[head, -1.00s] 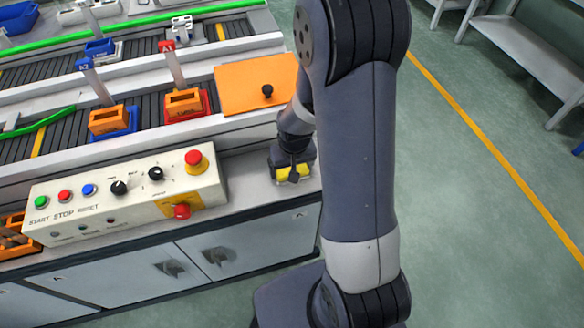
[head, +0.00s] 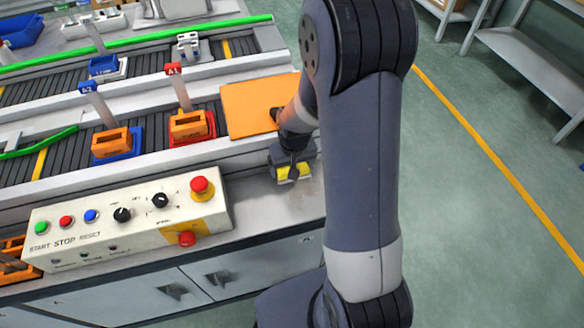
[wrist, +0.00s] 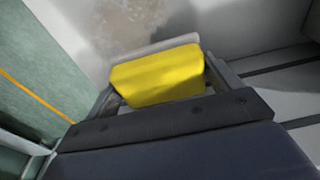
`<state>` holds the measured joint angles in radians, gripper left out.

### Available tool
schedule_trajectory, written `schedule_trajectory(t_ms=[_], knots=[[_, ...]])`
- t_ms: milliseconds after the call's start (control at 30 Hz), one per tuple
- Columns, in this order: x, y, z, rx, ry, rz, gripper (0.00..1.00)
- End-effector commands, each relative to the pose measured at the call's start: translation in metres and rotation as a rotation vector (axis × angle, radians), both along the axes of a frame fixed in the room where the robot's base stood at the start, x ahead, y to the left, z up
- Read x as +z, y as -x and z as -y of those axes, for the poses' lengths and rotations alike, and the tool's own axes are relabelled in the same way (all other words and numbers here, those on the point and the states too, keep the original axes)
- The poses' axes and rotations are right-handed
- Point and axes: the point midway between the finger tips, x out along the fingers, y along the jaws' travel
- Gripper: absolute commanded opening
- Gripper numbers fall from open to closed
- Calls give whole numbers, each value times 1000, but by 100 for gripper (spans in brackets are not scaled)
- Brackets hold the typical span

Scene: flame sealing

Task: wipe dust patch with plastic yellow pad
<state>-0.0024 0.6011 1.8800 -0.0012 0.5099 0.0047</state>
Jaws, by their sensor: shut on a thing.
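The yellow pad (wrist: 158,76) sits between the fingers of my gripper (wrist: 165,85) in the wrist view, with a grey edge along its far side. My gripper is shut on it. In the head view the yellow pad (head: 292,173) shows below my gripper (head: 291,165), at the right end of the grey bench ledge. The dust patch (wrist: 130,24) is a brownish smudge on the pale surface, just beyond the pad in the wrist view. I cannot tell whether the pad touches the surface. The patch is not clear in the head view.
A control box (head: 125,222) with several buttons and knobs stands on the ledge to the left. An orange plate (head: 255,106) lies behind the gripper. Orange blocks sit in red and blue trays on the conveyor. The bench edge drops to green floor at the right.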

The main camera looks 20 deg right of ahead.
Motion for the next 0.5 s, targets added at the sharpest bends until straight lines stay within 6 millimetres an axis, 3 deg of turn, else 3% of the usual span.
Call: schedule_trajectory(t_ms=[500], knots=[[51,-4,0,0,0,1,57]])
